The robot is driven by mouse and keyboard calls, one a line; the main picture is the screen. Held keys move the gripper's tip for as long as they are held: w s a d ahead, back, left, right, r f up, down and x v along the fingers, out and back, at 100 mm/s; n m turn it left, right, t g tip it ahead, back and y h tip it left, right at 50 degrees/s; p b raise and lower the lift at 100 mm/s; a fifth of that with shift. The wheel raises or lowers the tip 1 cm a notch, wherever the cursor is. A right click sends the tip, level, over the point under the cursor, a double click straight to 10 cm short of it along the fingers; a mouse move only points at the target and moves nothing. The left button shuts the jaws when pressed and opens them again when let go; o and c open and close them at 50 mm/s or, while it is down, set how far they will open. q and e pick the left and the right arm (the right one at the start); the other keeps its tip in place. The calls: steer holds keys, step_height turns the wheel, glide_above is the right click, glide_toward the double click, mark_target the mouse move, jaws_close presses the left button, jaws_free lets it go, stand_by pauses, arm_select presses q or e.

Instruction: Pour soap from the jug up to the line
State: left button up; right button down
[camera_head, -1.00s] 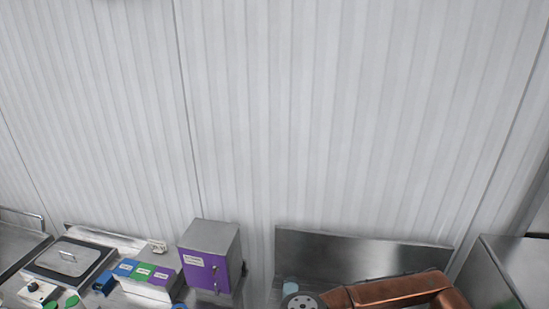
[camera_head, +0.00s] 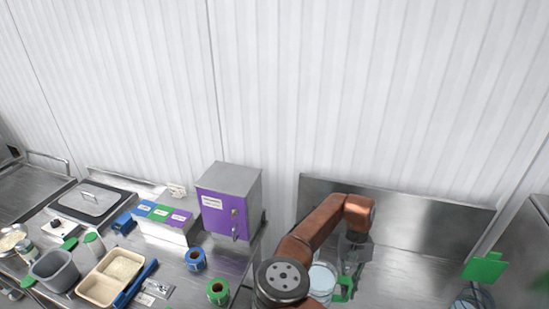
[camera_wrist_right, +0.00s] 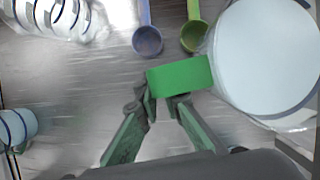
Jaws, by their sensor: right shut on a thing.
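My right gripper (camera_head: 350,268) is shut on the green handle (camera_wrist_right: 180,76) of a round jug. The jug (camera_head: 322,280) has a pale, bluish-white inside and stands just left of the gripper in the head view, partly behind my arm. In the right wrist view the jug (camera_wrist_right: 268,60) fills the right side, and the handle lies between my fingertips. A clear container with dark lines (camera_wrist_right: 62,14) shows at the top left of the wrist view. Another lined one (camera_wrist_right: 16,128) is at its left edge. Which line matters cannot be told. My left gripper is not in view.
A purple scoop (camera_wrist_right: 147,40) and a green scoop (camera_wrist_right: 193,36) lie near the jug. A purple-fronted box (camera_head: 224,217), tape rolls (camera_head: 195,259), a beige tray (camera_head: 97,289) and a grey tub (camera_head: 52,268) stand to the left. A green-handled thing (camera_head: 485,268) is at right.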

steer(key=shift+w+a+n+h+b, duration=0.3)
steer(key=shift+w+a+n+h, duration=0.1)
steer(key=shift+w+a+n, duration=0.4)
steer(key=shift+d, duration=0.15)
